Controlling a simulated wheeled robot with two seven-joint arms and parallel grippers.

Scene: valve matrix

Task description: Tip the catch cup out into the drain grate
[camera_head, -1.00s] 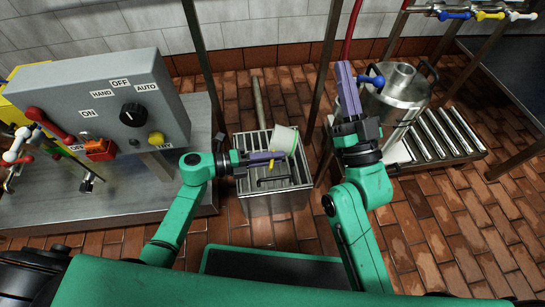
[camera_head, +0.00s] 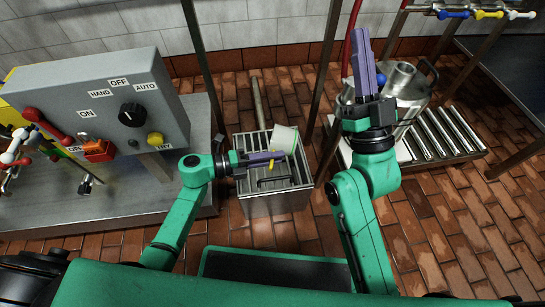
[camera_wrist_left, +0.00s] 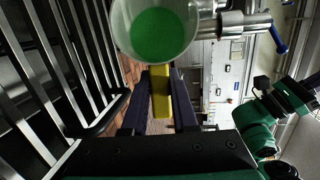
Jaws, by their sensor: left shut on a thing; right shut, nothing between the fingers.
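My left gripper (camera_head: 277,157) is shut on the yellow handle (camera_wrist_left: 160,92) of the pale catch cup (camera_head: 286,137). The cup is tilted and held over the right part of the drain grate (camera_head: 246,145), a slatted metal box top. In the left wrist view the cup (camera_wrist_left: 120,22) is seen down its mouth, with a green disc inside. I cannot tell whether that is liquid or the bottom. The grate bars (camera_wrist_left: 58,60) run along the left of that view. My right gripper (camera_head: 364,45) is shut and empty, pointing up in front of the steel pot.
A grey control box (camera_head: 95,100) with a knob and buttons stands left on a metal bench. The steel pot (camera_head: 405,85) stands right by a roller rack (camera_head: 440,135). Metal posts (camera_head: 325,70) rise behind the grate. Brick floor (camera_head: 440,220) is open at lower right.

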